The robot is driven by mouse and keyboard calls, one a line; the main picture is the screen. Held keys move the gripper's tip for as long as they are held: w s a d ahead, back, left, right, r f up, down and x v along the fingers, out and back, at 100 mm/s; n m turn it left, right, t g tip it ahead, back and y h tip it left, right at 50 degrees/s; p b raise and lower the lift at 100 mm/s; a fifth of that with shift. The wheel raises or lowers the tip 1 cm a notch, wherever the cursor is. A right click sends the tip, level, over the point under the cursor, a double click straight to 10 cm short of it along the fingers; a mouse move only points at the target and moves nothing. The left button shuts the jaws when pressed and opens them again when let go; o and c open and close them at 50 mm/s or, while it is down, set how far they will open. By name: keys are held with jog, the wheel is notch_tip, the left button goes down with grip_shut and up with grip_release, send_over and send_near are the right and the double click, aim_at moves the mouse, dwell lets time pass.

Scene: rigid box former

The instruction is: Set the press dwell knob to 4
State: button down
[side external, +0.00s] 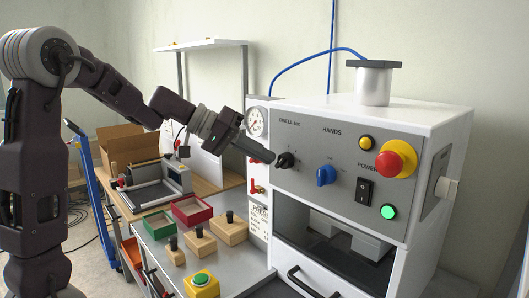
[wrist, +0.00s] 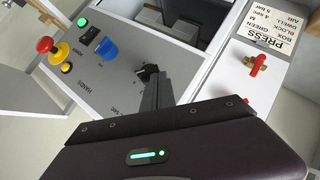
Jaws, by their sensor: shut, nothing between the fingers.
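The black dwell knob (side external: 285,160) is on the grey front panel of the white press (side external: 345,118), under the "DWELL" label at the panel's left. In the wrist view the knob (wrist: 147,73) shows just past my fingertips. My gripper (side external: 272,157) is shut and empty, with its fingertips right at the knob's left side; it also shows in the wrist view (wrist: 156,84). I cannot tell whether the tips touch the knob. The numbers around the knob are too small to read, and its setting cannot be told.
To the knob's right are a blue HANDS knob (side external: 326,175), a black power switch (side external: 365,190), a green button (side external: 388,211) and a red emergency stop (side external: 396,158). A pressure gauge (side external: 257,121) and red valve (wrist: 258,65) are close to the left. Wooden blocks (side external: 229,228) stand below.

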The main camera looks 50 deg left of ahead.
jog(key=shift+a+r, duration=0.15)
jog(key=shift+r, duration=0.5)
jog(key=w+a+v, duration=0.1)
jog(key=a+v, duration=0.1)
jog(key=v, duration=1)
jog(key=shift+r, duration=0.25)
jog(key=shift+w+a, duration=0.1)
jog(key=shift+w, duration=0.05)
jog(key=s+d+f+m+g+y, duration=0.1)
jog(key=s+d+f+g, duration=0.2)
jog(key=s+d+f, duration=0.35)
jog(key=s+d+f+m+g+y, duration=0.1)
jog(key=s+d+f+g+y, duration=0.15)
jog(key=s+d, duration=0.65)
jog(key=s+d+f+m+t+y, duration=0.1)
jog(key=s+f+y, duration=0.2)
jog(key=s+f, duration=0.3)
jog(key=shift+s+d+f+m, duration=0.35)
jog(key=shift+d+f+m, duration=0.05)
jog(key=shift+f, duration=0.2)
